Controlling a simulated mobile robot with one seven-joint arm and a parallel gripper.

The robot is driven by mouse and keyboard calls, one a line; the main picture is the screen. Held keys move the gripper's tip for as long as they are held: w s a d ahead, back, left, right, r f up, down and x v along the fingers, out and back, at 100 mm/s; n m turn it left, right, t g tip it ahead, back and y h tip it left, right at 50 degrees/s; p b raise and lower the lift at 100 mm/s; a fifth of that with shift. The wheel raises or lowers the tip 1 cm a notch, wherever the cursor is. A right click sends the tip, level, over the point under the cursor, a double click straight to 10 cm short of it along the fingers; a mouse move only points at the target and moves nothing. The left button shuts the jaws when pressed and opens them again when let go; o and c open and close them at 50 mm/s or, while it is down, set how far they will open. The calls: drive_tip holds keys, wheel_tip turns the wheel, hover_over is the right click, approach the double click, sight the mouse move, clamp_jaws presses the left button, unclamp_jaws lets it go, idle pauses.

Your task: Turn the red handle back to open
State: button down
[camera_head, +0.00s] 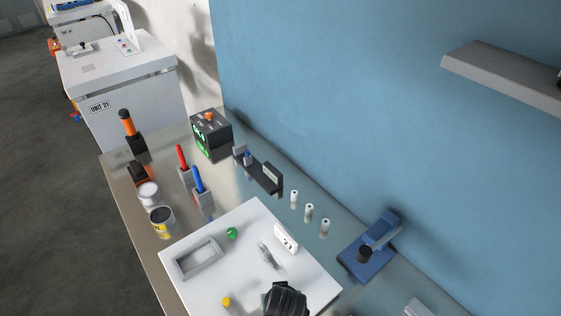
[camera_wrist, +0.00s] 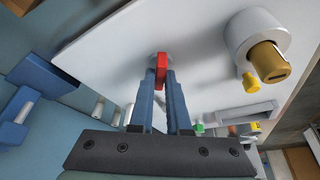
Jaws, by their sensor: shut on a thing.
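The red handle (camera_wrist: 161,62) shows in the wrist view on a small round grey base on the white board (camera_wrist: 115,50). My gripper (camera_wrist: 161,80) is shut on the handle, with one finger on each side of it. In the head view my gripper (camera_head: 285,298) is a dark shape over the near edge of the white board (camera_head: 215,235), and it hides the red handle there.
A grey cylinder with a brass core (camera_wrist: 268,58), a yellow knob (camera_wrist: 250,82) and a green knob (camera_head: 232,233) are on the board. A grey frame (camera_head: 197,259) lies at its left. A blue stand (camera_head: 368,262) is to the right. Several tools stand behind the board.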

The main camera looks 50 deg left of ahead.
drive_tip(key=m, duration=0.2)
drive_tip(key=m+t+h+p, duration=0.1)
drive_tip(key=m, duration=0.2)
drive_tip(key=shift+a+m+t+h, duration=0.15)
drive_tip(key=shift+m+t+h, duration=0.15)
drive_tip(key=m+h, duration=0.1)
drive_tip(key=m, duration=0.1)
drive_tip(key=m+h+b, duration=0.1)
drive_tip(key=m, duration=0.2)
drive_tip(key=shift+s+a+m, duration=0.1)
drive_tip(key=shift+a+m, duration=0.05)
drive_tip(key=shift+m, duration=0.15)
drive_tip(key=c, duration=0.9)
unclamp_jaws()
drive_tip(key=b+v, duration=0.2)
drive_tip(key=v, duration=1.1)
drive_tip(key=shift+s+a, duration=0.15)
drive_tip(key=shift+a, duration=0.05)
drive_tip(key=shift+f, duration=0.1)
